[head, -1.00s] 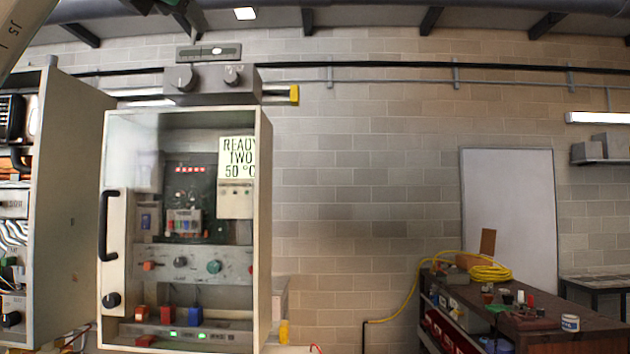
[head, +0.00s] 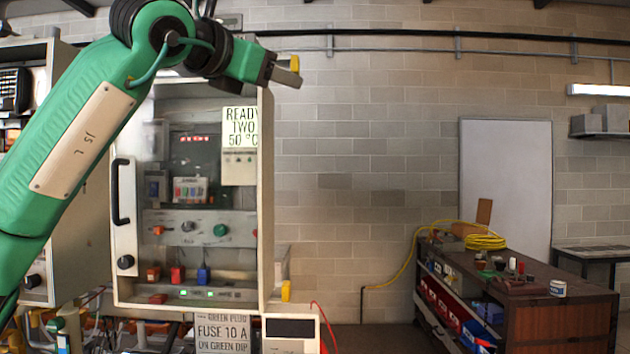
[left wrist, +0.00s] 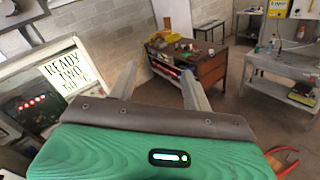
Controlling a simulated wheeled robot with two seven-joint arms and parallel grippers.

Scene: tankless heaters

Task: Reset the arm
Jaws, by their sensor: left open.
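My left arm comes in from the left in the head view, green, raised across the top of the heater cabinet. My left gripper (head: 285,72) is at the cabinet's upper right corner, in front of the wall. In the left wrist view its two grey fingers (left wrist: 160,85) are apart with nothing between them. The heater cabinet (head: 265,200) has a clear front with a black handle (head: 120,192) and a sign (head: 240,130) reading "READY TWO 50 °C". That sign also shows in the left wrist view (left wrist: 68,70). My right gripper is in neither view.
A brown workbench (head: 560,320) with a coiled yellow hose (head: 485,241) stands at right. A white board (head: 506,185) leans on the wall behind it. A "FUSE 10 A" sign (head: 222,333) is below the cabinet. The floor between cabinet and bench looks clear.

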